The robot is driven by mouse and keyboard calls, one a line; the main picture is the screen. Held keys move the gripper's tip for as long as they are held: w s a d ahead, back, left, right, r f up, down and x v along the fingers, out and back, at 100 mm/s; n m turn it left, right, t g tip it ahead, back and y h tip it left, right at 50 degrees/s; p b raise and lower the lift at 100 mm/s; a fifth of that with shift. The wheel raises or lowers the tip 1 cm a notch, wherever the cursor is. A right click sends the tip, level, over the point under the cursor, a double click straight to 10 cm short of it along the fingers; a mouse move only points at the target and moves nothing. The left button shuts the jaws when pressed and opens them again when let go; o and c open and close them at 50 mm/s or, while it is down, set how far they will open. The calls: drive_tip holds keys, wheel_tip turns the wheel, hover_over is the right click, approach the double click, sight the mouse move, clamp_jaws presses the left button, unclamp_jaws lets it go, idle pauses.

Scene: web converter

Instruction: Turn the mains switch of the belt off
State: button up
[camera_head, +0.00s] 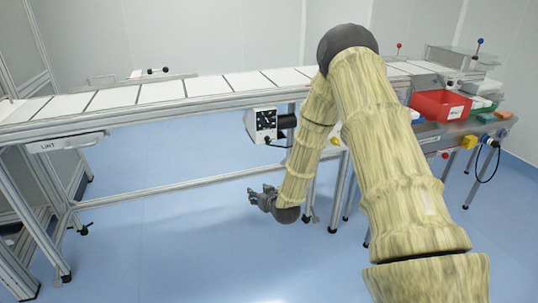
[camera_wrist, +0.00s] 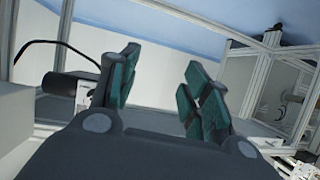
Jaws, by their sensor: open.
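The long belt (camera_head: 160,93) carries white panels across the head view. A white and black control box (camera_head: 262,125) with a dark cylinder beside it hangs under the belt. Yellow boxes sit at the right, one on the side rail (camera_head: 469,142) and one partly behind my arm (camera_head: 335,140). I cannot tell which part is the mains switch. My gripper (camera_head: 258,198) is open and empty, low under the belt, below and apart from the control box. In the wrist view its teal-padded fingers (camera_wrist: 162,92) stand apart with nothing between them. A dark cylinder (camera_wrist: 68,83) shows left of them.
A red bin (camera_head: 440,105) and smaller coloured items stand on the right bench. A drawer labelled LINT (camera_head: 68,142) hangs under the belt at left. Metal legs and a long cross rail (camera_head: 165,188) frame the space below. The blue floor (camera_head: 190,250) in front is clear.

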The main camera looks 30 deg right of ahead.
sight(269, 140)
drive_tip(key=w+d+r+m+t+h+b, duration=0.1)
drive_tip(key=w+d+r+t+b, duration=0.15)
drive_tip(key=w+d+r, duration=0.35)
drive_tip(key=w+d+r+t+h+b, duration=0.2)
drive_tip(key=d+r+b, duration=0.15)
drive_tip(key=d, duration=0.45)
drive_tip(key=b+x, duration=0.1)
drive_tip(key=x, duration=0.4)
drive_tip(key=b+x, duration=0.1)
drive_tip(key=x, duration=0.2)
drive_tip(key=shift+w+a+f+b, duration=0.2)
drive_tip(key=shift+w+f+b, duration=0.15)
drive_tip(key=shift+w, duration=0.05)
drive_tip(key=shift+x, duration=0.8)
drive_tip(key=shift+r, duration=0.1)
drive_tip(key=shift+y, duration=0.3)
drive_tip(key=c, duration=1)
